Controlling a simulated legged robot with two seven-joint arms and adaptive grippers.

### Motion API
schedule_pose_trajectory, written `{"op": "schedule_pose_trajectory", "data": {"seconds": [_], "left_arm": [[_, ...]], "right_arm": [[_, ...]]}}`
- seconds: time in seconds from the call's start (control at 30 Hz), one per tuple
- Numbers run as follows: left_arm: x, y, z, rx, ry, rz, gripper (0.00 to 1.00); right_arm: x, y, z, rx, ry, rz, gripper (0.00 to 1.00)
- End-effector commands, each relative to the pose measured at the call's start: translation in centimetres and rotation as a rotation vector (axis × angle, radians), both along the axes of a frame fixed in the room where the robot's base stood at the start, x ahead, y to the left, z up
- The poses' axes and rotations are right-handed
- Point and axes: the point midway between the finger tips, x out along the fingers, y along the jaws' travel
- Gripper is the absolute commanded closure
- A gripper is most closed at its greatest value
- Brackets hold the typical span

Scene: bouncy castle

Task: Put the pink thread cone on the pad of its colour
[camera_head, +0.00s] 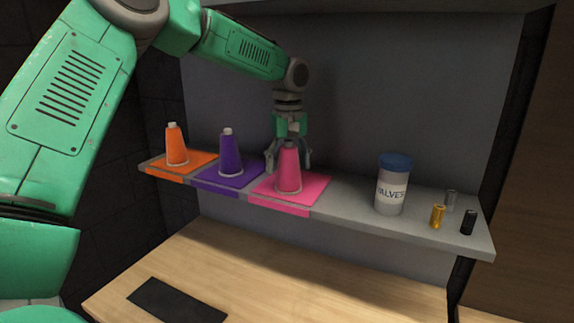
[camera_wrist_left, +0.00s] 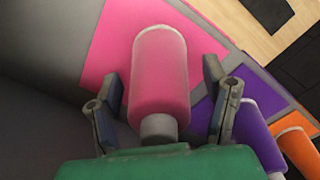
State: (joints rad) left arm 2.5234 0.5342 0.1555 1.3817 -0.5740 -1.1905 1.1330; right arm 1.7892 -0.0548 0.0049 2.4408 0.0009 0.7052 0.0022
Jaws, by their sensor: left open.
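The pink thread cone (camera_head: 289,172) stands upright on the pink pad (camera_head: 311,190) on the shelf. My left gripper (camera_head: 290,158) is at the cone's upper part, behind it in the head view. In the left wrist view the pink cone (camera_wrist_left: 160,75) lies between the two open fingers (camera_wrist_left: 163,105), with a gap on each side. The pink pad (camera_wrist_left: 108,45) shows under the cone there. My right gripper is in neither view.
On the shelf, a purple cone (camera_head: 231,158) stands on a purple pad and an orange cone (camera_head: 176,148) on an orange pad, to the left. A blue-lidded jar (camera_head: 391,187) and several small cylinders (camera_head: 438,216) stand right. A dark mat (camera_head: 176,301) lies on the wooden table below.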

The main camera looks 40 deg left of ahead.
Motion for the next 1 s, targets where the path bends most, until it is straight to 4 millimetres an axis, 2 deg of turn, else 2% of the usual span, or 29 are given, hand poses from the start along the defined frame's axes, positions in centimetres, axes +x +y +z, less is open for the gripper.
{"op": "schedule_pose_trajectory", "data": {"seconds": [0.13,0.5,0.63,1.0], "left_arm": [[0.1,0.0,1.3,0.004,-0.004,-0.001,0.32],[0.1,0.4,6.8,-0.001,-0.002,0.001,0.32],[0.0,0.4,7.4,-0.003,-0.001,-0.001,0.32],[0.0,0.2,7.5,-0.001,0.0,-0.001,0.32]], "right_arm": [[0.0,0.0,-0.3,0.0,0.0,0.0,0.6],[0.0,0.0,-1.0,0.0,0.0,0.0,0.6],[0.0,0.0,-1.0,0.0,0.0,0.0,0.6],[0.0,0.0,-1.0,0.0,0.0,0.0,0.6]]}}
